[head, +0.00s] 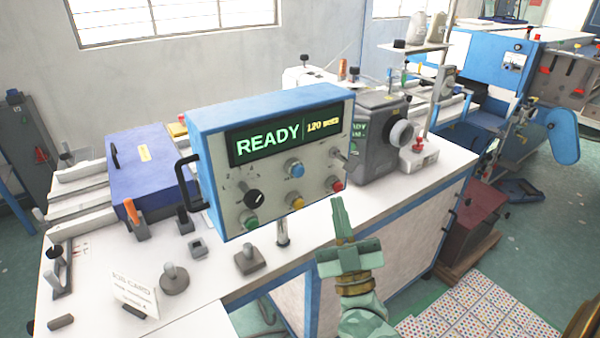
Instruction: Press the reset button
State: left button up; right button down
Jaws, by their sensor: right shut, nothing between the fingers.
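A control box (272,160) with a blue casing stands on a post above the white workbench. Its green display (283,138) reads "READY" with a smaller "120" text beside it. Its front carries a blue button (294,168), a red button (333,184), a yellow button (297,203), a green button (251,220) and a black knob (255,198). Their labels are too small to read, so I cannot tell which is reset. My right gripper (341,214) is shut and empty, pointing up, just right of and below the red button in the picture. My left gripper is out of view.
The white workbench (225,262) holds a small card (134,293), a grey knobbed weight (174,279) and an orange-handled tool (132,212) at left. A grey machine (378,140) stands behind the box. A dark red cabinet (474,225) stands on the floor at right.

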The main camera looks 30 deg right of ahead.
aim_at(299, 171)
jog(key=w+b, duration=0.2)
jog(key=w, duration=0.6)
jog(key=shift+w+a, duration=0.35)
dwell(1.8)
jog(key=shift+w, duration=0.4)
jog(key=shift+w, duration=0.45)
dwell(0.5)
dwell(0.4)
jog(key=shift+s+p, duration=0.4)
jog(key=shift+s, duration=0.5)
